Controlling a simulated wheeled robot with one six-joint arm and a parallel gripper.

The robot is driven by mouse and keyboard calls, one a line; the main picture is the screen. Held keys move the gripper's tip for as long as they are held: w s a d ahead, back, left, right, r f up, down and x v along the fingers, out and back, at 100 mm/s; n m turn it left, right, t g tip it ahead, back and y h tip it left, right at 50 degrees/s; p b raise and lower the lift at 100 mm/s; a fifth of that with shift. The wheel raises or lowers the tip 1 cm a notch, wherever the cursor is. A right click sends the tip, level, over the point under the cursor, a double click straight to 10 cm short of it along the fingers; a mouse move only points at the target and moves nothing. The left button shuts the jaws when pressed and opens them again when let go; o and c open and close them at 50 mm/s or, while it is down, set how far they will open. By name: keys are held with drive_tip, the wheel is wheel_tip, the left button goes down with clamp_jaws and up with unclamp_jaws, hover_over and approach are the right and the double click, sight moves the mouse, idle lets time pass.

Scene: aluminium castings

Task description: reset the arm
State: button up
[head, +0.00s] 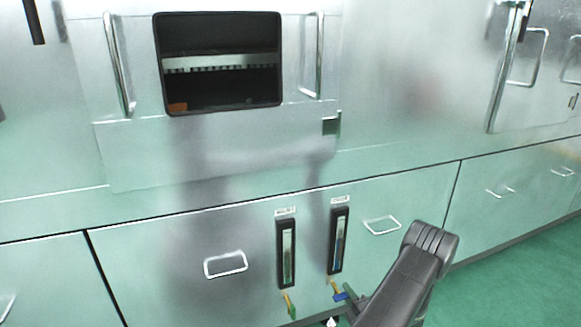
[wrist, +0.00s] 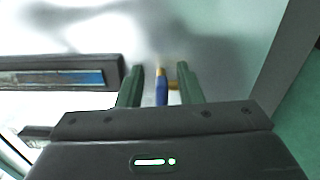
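My gripper (wrist: 158,78) shows in the wrist view with its two dark green fingers apart. A blue valve lever (wrist: 161,90) with a brass end stands in the gap between the fingers, with space visible on both sides. In the head view, my black arm comes in at the lower right. The blue lever (head: 342,296) is beside the end of it, below the right gauge (head: 338,240). The gripper itself is mostly hidden there by the arm and the frame's lower edge.
A left gauge (head: 287,252) has a green-handled valve (head: 290,305) under it. Steel cabinet fronts carry protruding handles (head: 225,264). Above is a dark open window (head: 220,90) between two vertical bars. Green floor (head: 520,270) lies free at the right.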

drive_tip(key=n, duration=0.4)
drive_tip(key=r+n, duration=0.1)
drive_tip(key=n, duration=0.1)
drive_tip(key=shift+s+a+r+p, duration=0.1)
drive_tip(key=shift+a+p, duration=0.15)
drive_tip(key=shift+p, duration=0.05)
idle(0.3)
